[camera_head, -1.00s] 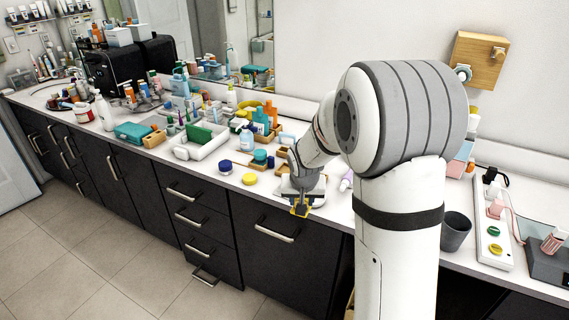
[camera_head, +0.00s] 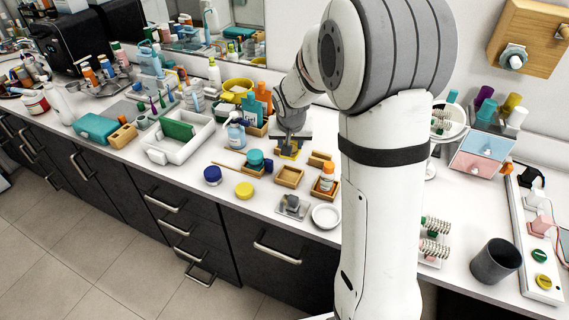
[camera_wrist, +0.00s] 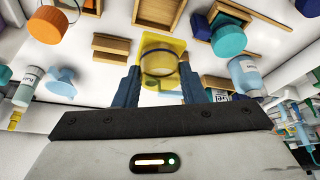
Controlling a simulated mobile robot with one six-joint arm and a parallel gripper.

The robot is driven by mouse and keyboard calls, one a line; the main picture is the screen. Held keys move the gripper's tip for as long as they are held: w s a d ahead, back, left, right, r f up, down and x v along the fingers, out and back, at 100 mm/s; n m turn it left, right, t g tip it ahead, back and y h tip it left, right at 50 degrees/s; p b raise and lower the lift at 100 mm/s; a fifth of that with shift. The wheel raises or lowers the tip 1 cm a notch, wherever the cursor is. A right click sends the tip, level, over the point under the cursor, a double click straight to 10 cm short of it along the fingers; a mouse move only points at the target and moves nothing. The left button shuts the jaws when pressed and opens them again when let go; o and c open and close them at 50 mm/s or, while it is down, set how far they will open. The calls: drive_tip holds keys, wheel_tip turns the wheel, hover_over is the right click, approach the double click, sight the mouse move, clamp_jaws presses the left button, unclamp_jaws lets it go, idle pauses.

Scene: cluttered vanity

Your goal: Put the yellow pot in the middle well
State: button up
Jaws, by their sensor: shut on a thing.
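My gripper (camera_head: 288,153) is shut on a yellow pot (camera_wrist: 160,58), see-through yellow with a round body and square-edged part, held between the fingers in the wrist view. It hangs over the counter, behind an empty wooden tray (camera_head: 289,177).
A navy pot (camera_head: 212,175), a small grey stand (camera_head: 292,207) and a white dish (camera_head: 326,216) are near the front edge. A blue pump bottle (camera_head: 236,135) stands left of my gripper. A white tray (camera_head: 166,152) is farther left. A grey cup (camera_head: 494,262) stands at right.

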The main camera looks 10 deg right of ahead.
wheel_tip(320, 180, down, 6)
drive_tip(key=shift+a+r, duration=0.1)
drive_tip(key=shift+r, duration=0.15)
drive_tip(key=shift+s+f, duration=0.1)
drive_tip(key=shift+f, duration=1.75)
drive_tip(key=shift+f, duration=0.15)
drive_tip(key=o, duration=1)
drive_tip(key=shift+o, duration=0.2)
